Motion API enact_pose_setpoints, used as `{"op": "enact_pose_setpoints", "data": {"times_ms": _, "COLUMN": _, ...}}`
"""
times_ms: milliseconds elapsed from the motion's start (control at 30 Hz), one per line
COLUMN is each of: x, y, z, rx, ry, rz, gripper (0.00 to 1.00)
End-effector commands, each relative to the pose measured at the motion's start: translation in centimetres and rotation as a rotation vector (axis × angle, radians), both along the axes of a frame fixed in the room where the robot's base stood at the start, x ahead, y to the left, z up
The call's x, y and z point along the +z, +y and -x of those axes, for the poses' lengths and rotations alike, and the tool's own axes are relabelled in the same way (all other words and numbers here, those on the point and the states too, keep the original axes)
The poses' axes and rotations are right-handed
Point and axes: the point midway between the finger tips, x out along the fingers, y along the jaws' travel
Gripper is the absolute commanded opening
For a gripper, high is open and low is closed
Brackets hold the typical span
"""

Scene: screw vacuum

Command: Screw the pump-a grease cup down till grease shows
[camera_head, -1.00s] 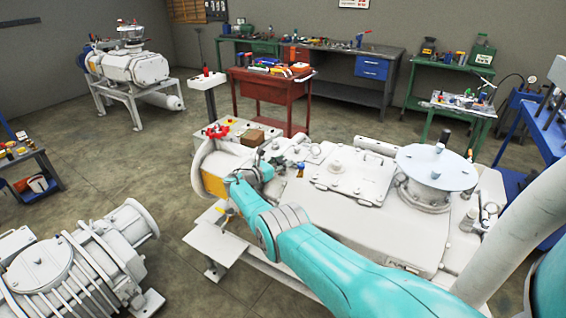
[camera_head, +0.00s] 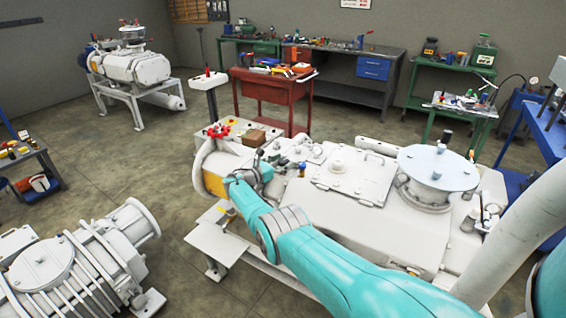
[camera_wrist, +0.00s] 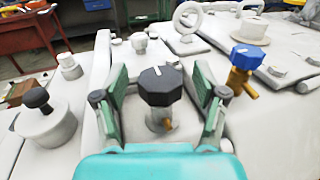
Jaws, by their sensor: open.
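A black faceted cap with a white mark (camera_wrist: 160,84) tops a short metal stem with a small brass-coloured fitting, in the middle of the wrist view. It looks like the grease cup, but no label is readable. My gripper (camera_wrist: 160,98) is open, with one green-padded finger on each side of the cap. Gaps show between both fingers and the cap. In the head view my gripper (camera_head: 266,168) is at the left end of the large white pump (camera_head: 320,205), and the cap is too small to make out there. No grease is visible around the cap.
A blue-capped brass fitting (camera_wrist: 248,62) stands close to the right finger. A pot with a black knob (camera_wrist: 45,118) stands to the left. A ring bolt (camera_wrist: 187,24) rises behind. Red handles (camera_head: 217,131) and a control box lie beyond the pump's left end.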

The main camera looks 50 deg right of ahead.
Motion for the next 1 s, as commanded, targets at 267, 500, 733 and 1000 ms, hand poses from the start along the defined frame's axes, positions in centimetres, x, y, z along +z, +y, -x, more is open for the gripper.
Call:
{"op": "enact_pose_setpoints", "data": {"times_ms": 267, "x": -0.2, "y": 3.0, "z": -0.7, "rx": 0.004, "ry": -0.003, "rz": 0.000, "gripper": 0.71}}
{"op": "enact_pose_setpoints", "data": {"times_ms": 500, "x": -0.1, "y": 7.8, "z": -1.8, "rx": 0.004, "ry": -0.002, "rz": -0.001, "gripper": 0.71}}
{"op": "enact_pose_setpoints", "data": {"times_ms": 733, "x": -0.1, "y": 10.8, "z": -2.4, "rx": 0.003, "ry": 0.000, "rz": -0.001, "gripper": 0.71}}
{"op": "enact_pose_setpoints", "data": {"times_ms": 1000, "x": 0.0, "y": 11.5, "z": -2.6, "rx": 0.002, "ry": -0.001, "rz": 0.000, "gripper": 0.71}}
